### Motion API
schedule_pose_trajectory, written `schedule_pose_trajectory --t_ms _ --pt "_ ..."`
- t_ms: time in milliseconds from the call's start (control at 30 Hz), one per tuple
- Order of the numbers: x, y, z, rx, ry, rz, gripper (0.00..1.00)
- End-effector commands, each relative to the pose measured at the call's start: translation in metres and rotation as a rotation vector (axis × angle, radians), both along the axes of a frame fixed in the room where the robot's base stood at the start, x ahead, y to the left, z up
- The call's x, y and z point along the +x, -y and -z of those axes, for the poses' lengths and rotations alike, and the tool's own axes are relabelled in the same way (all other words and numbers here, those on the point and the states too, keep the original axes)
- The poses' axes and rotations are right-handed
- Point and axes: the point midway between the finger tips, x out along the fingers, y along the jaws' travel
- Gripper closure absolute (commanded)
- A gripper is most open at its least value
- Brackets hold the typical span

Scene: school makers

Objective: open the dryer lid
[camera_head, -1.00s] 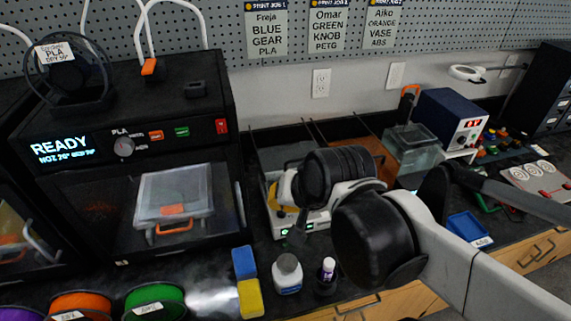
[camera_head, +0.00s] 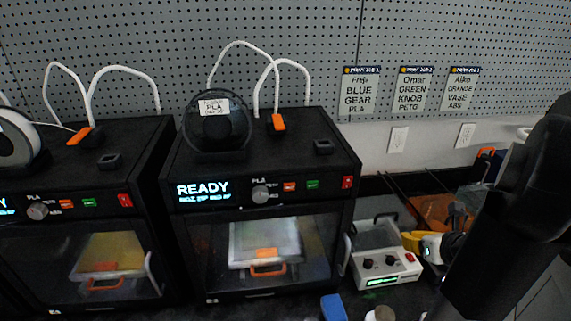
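No lid in view is marked as a dryer's, so I cannot tell for certain which thing is the dryer. A small white machine (camera_head: 386,270) with dark knobs, a red switch and a green-lit strip stands right of the printers. Its grey top (camera_head: 375,236) looks down, partly hidden on the right. My dark arm crosses the right side in front of the bench. What seems to be my gripper (camera_head: 434,246) is small and partly hidden beside the white machine. Its fingers are not clear, and a yellow piece (camera_head: 412,242) shows next to it.
Two black printers stand at the left and middle; the middle one (camera_head: 258,200) reads READY and has a closed front door. A black spool (camera_head: 215,122) sits on top. An orange tray (camera_head: 445,211) lies behind my arm. Print job sheets (camera_head: 359,91) hang on the pegboard.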

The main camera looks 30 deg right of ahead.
Motion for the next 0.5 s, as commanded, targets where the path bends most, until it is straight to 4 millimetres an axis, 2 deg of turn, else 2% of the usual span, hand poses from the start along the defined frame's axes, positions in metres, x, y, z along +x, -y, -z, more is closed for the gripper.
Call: schedule_pose_trajectory --t_ms 100,367,500 --pt "0.019 0.005 0.02 -0.002 -0.002 -0.007 1.0" --pt "0.06 0.018 0.055 -0.002 -0.002 -0.006 1.0" --pt "0.08 0.024 0.05 -0.003 -0.002 -0.007 1.0"
